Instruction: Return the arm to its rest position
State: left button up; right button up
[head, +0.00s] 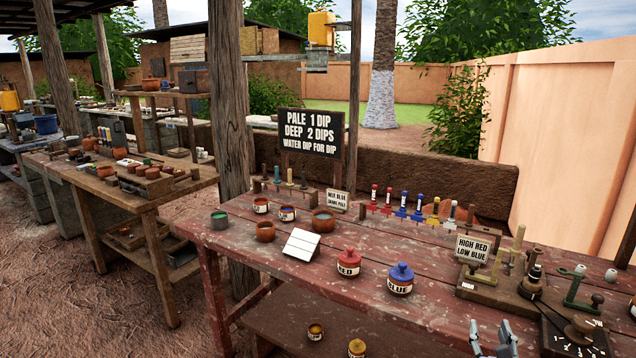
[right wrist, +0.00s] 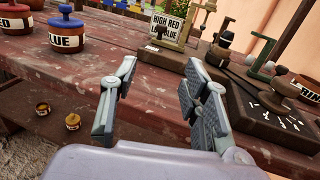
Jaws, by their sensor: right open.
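My right gripper (head: 494,340) is at the bottom edge of the head view, in front of the red table's near edge. In the right wrist view the same gripper (right wrist: 155,105) is open, with its two fingers wide apart and nothing between them. Only the fingers show in the head view; the rest of the arm is out of frame. My left gripper is not in view.
The worn red table (head: 440,310) holds a red jar (head: 348,263), a blue jar (head: 400,279), a white tile stand (head: 301,244), small bowls and a dark board (head: 535,306) with tools at right. Two small pots sit on the lower shelf (head: 290,330).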

jog(key=s+d+f+m+g+p, duration=0.1)
jog(key=s+f+m+g, duration=0.25)
jog(key=f, duration=0.75)
jog(key=s+f+m+g, duration=0.3)
jog(key=f+m, duration=0.2)
jog(key=f, duration=0.7)
jog(key=s+a+f+m+g+y+p, duration=0.1)
jog(key=s+a+f+m+g+y, duration=0.15)
jog(key=s+f+m, duration=0.8)
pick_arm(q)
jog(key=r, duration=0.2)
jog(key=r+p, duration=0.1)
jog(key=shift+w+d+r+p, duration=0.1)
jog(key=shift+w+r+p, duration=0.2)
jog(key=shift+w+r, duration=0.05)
pick_arm(e)
jog(key=s+a+f+m+g, duration=0.2)
jog(key=s+f, duration=0.4)
jog(key=s, duration=0.6)
jog(key=s+a+f+m+g+y, duration=0.1)
jog(key=s+a+f+m+g, duration=0.2)
jog(key=s, duration=0.9)
jog(key=s+a+f+m+g+y, duration=0.1)
jog(key=s+a+f+m+g, duration=0.1)
jog(key=s+a+f+m, duration=0.4)
jog(key=s+f, duration=0.5)
jog(key=s, duration=0.1)
jog(key=shift+a+f, duration=0.2)
jog(key=shift+a, duration=0.05)
